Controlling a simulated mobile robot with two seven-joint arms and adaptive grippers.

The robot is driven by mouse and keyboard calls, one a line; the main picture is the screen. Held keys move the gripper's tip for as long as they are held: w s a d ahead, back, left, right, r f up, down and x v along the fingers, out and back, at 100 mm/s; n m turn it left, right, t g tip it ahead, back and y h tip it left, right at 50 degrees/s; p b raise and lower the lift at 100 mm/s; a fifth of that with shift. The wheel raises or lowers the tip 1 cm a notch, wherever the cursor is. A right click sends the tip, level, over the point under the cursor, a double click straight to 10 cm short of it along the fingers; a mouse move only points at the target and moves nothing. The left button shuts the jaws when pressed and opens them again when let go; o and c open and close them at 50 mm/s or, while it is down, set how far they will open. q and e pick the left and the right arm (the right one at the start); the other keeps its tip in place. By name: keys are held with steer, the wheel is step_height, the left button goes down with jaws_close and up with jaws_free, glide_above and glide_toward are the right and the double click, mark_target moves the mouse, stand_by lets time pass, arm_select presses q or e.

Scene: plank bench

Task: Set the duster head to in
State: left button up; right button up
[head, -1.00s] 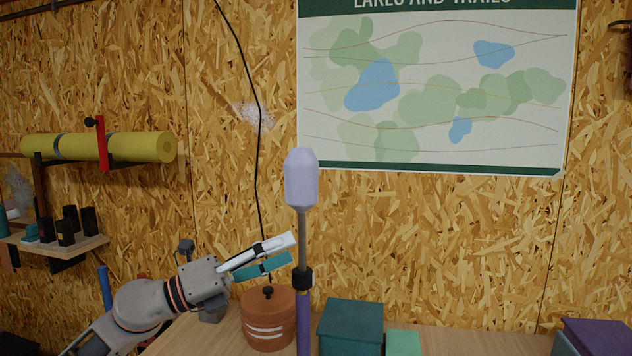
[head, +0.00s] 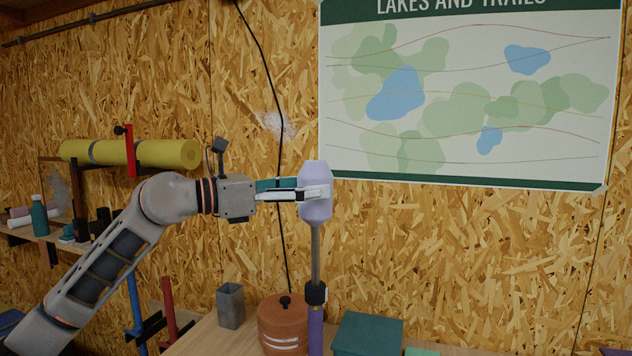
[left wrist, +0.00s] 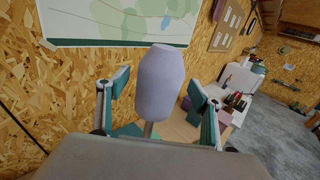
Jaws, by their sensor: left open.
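The duster stands upright, with a pale lavender head (head: 316,192) on a grey rod (head: 315,252), a black collar (head: 316,294) and a purple handle (head: 315,330). The head sits well above the collar, with a long length of rod showing. My left gripper (head: 312,193) is level with the head and open around it, one finger in front. In the left wrist view the head (left wrist: 160,85) stands between the spread fingers, with a gap on each side. The lower end of the handle is out of view. My right gripper is not in view.
On the bench stand a brown lidded pot (head: 283,325), a grey cup (head: 230,305) and a teal box (head: 367,334), close around the duster. A yellow roll (head: 150,153) rests on a wall rack at left. The space above the bench is clear.

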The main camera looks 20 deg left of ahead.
arm_select(q)
steer(key=shift+x, duration=1.15)
